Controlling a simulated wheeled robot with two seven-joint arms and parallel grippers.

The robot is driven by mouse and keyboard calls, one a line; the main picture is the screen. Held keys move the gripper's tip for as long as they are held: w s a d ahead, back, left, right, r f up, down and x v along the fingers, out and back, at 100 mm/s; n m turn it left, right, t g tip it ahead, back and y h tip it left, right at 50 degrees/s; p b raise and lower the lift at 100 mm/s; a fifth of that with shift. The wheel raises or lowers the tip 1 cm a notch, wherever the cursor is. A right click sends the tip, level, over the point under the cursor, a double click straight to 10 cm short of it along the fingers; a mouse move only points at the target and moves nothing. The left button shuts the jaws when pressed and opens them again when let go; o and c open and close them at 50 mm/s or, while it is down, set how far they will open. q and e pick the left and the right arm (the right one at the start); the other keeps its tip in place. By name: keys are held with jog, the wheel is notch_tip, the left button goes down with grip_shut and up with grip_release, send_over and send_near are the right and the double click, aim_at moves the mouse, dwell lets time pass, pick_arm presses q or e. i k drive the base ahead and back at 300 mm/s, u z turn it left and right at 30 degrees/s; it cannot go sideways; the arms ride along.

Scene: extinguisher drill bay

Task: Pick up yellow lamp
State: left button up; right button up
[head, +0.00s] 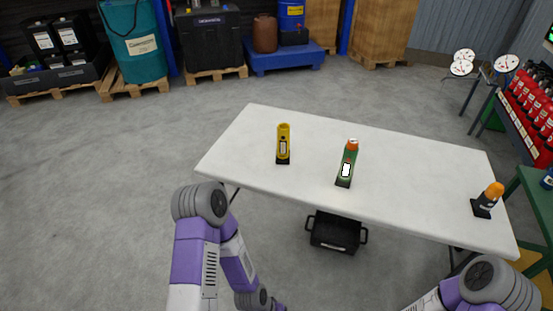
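The yellow lamp (283,142) stands upright on a black base on the white table (245,135), left of the table's middle. It is a yellow body with a pale, dark-edged label on its front. Nothing touches it. My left arm enters below the table's left front edge, and my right arm is at the bottom right. Neither gripper shows; both are beyond the bottom edge of the picture.
An orange-topped black item (488,200) is near the table's right end. A black bin (336,233) sits under the table. Red extinguishers (530,100) stand at far right.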

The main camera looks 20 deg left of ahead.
aim_at(282, 154)
jog(key=u, duration=2.25)
jog(key=i, duration=1.7)
jog(key=z, duration=2.05)
